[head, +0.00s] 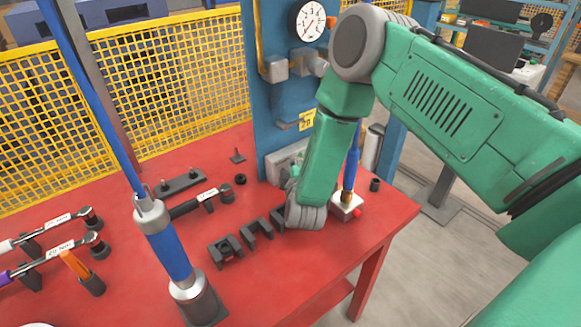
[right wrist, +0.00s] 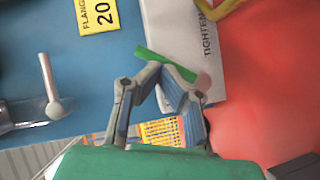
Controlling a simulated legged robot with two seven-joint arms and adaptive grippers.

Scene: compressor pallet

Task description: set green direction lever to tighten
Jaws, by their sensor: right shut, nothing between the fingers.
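The green direction lever (right wrist: 165,64) shows in the right wrist view as a slanted green bar in front of a white box (right wrist: 182,30). The word TIGHTEN is printed on the box near its right edge. My right gripper (right wrist: 158,76) is shut and empty. Its fingertips are at the lever and overlap it in the picture; I cannot tell if they touch. In the head view my right gripper (head: 291,185) is mostly hidden by my green forearm and wrist, in front of the pale box (head: 278,162) on the blue panel. My left gripper is not in view.
The red table (head: 270,285) carries black holders (head: 226,250), torque wrenches (head: 45,232) and a blue-handled tool (head: 168,252). Another blue tool (head: 352,165) stands right of my forearm. The blue panel (head: 270,110) bears a dial gauge (head: 311,20). A yellow mesh fence (head: 150,85) is behind.

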